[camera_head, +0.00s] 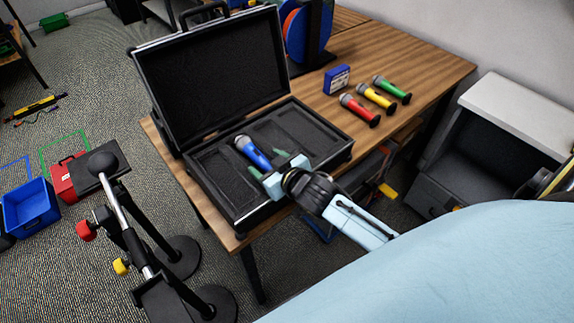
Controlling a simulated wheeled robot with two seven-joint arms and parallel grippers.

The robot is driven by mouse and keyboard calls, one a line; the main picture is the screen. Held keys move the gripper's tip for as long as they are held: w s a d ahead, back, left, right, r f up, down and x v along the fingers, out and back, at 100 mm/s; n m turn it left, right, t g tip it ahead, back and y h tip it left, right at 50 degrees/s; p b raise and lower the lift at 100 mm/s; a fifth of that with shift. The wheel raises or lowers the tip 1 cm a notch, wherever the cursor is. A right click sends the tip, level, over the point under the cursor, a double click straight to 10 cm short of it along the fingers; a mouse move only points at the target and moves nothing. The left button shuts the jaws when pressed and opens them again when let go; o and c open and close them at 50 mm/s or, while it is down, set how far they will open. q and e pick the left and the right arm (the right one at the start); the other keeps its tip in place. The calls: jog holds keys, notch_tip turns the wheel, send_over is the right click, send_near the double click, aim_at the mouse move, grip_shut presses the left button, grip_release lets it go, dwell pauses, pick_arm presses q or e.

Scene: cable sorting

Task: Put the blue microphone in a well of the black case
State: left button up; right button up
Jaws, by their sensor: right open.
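The black case (187,163) stands open on the wooden table, its lid raised at the back and its foam wells facing up. The blue microphone (256,156) is at the case's wells, its grey head toward the upper left and its handle toward my right gripper. Whether it rests fully down in a well I cannot tell. My right gripper (268,162) is over the front part of the case, its greenish fingertips open and pointing at the microphone, one on either side of its lower end. My left gripper is not in view.
Red (361,111), yellow (376,97) and green (392,89) microphones lie on the table right of the case, near a small blue box (337,79). A blue cable reel (306,30) stands behind. Black stands (140,240) are at the front left.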

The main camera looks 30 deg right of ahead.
jog(key=p+v, duration=0.1)
jog(key=v, duration=1)
jog(key=shift+d, duration=0.15)
dwell(0.8)
